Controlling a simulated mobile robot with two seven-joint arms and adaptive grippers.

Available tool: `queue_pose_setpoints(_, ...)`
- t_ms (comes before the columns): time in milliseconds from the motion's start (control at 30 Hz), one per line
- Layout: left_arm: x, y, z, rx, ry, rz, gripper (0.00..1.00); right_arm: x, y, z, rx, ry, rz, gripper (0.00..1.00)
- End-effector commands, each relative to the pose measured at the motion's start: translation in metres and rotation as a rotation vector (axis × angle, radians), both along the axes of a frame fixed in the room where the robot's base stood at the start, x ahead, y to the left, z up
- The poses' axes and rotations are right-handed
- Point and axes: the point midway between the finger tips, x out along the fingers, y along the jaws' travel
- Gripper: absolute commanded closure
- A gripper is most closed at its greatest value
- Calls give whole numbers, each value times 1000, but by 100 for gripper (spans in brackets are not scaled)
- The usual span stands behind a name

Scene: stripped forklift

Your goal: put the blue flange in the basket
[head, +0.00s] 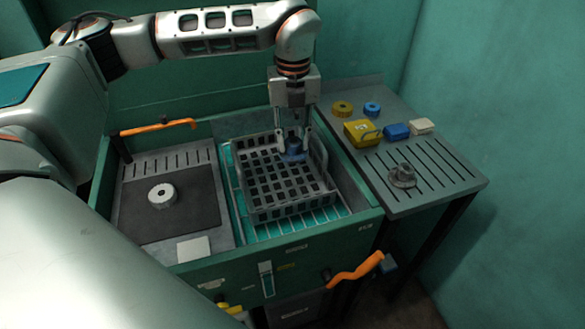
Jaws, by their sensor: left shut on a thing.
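The blue flange (292,153) is between the fingers of my left gripper (293,142), at the far right part of the basket. My left gripper points down and is shut on the flange. The grey basket (262,213) has a grid of openings and stands on a teal rack in the right bay of the green bench. The flange shows over the basket's inside; I cannot tell whether it touches the basket floor. My right gripper is not in view.
The left bay has a dark mat with a pale round part (161,195). The side table on the right (440,185) holds a grey flange (403,175), yellow and blue rings, a yellow box (361,132) and small blocks. Orange handles (355,270) stick out at the bench's front and back left.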

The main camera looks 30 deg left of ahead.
Motion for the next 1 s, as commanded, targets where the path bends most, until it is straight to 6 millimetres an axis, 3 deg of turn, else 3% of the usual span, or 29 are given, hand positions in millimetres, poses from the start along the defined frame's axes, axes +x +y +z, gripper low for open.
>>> queue_pose_setpoints(33,-1,0,-13,0,4,0,100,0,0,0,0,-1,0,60)
queue_pose_setpoints(200,0,0,-42,0,0,0,100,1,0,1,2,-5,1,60)
queue_pose_setpoints(467,0,0,-59,0,0,-1,100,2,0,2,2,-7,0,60)
queue_pose_setpoints(700,0,0,-91,0,1,-1,100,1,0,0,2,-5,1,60)
queue_pose_setpoints(1000,1,0,-95,0,-3,-1,100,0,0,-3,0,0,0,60)
